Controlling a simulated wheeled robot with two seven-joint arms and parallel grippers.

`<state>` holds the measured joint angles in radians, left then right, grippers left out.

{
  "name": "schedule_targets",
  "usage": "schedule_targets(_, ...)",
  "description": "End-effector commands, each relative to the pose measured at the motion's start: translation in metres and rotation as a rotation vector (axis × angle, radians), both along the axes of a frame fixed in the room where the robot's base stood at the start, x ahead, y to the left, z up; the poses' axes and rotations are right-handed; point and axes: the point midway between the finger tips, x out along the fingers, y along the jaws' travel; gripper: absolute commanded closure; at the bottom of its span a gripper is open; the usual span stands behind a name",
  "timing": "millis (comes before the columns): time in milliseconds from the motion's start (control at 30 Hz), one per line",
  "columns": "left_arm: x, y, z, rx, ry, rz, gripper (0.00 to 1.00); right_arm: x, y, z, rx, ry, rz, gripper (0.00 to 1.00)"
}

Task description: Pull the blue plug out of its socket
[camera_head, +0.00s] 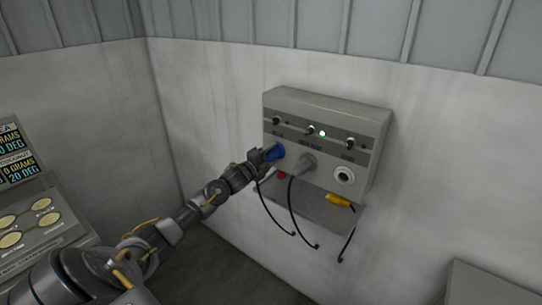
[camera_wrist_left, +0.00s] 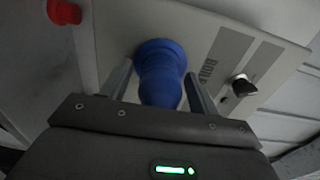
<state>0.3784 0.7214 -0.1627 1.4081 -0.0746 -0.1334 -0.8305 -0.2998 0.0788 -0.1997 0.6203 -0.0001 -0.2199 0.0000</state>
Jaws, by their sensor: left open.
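The blue plug (camera_head: 274,152) sits in the left socket of the grey wall box (camera_head: 290,103). It also shows in the left wrist view (camera_wrist_left: 160,72), against the box's face. My left gripper (camera_head: 266,155) is at the plug, and in the left wrist view its two fingers (camera_wrist_left: 160,85) stand on either side of the plug's body. The gripper is open, with the plug between the fingers. The socket itself is hidden behind the plug. My right gripper is not in view.
A grey plug (camera_head: 302,166) with a black cable sits in the middle socket. The right socket (camera_head: 344,176) is empty. A yellow plug (camera_head: 339,200) lies on the shelf (camera_head: 318,208) below. A console (camera_head: 35,225) stands at left.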

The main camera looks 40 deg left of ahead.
Motion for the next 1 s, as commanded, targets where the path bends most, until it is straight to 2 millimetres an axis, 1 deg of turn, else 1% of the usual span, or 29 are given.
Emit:
schedule_targets(267, -0.0001, 0.0000, 0.0002, 0.000, 0.000, 0.000, 0.39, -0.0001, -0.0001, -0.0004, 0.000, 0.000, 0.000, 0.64)
schedule_targets(700, -0.0001, 0.0000, 0.0001, 0.000, 0.000, 0.000, 0.97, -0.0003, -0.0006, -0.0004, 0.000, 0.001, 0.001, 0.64)
schedule_targets(733, 0.0000, 0.0001, 0.0007, 0.000, -0.001, 0.000, 0.98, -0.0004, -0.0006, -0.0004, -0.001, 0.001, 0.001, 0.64)
schedule_targets(867, -0.0014, 0.0001, 0.0008, 0.000, 0.000, 0.000, 0.98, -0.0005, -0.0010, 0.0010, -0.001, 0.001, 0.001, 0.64)
schedule_targets(1000, -0.0069, 0.0005, 0.0004, 0.000, 0.002, 0.001, 0.98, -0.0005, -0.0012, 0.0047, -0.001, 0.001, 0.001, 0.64)
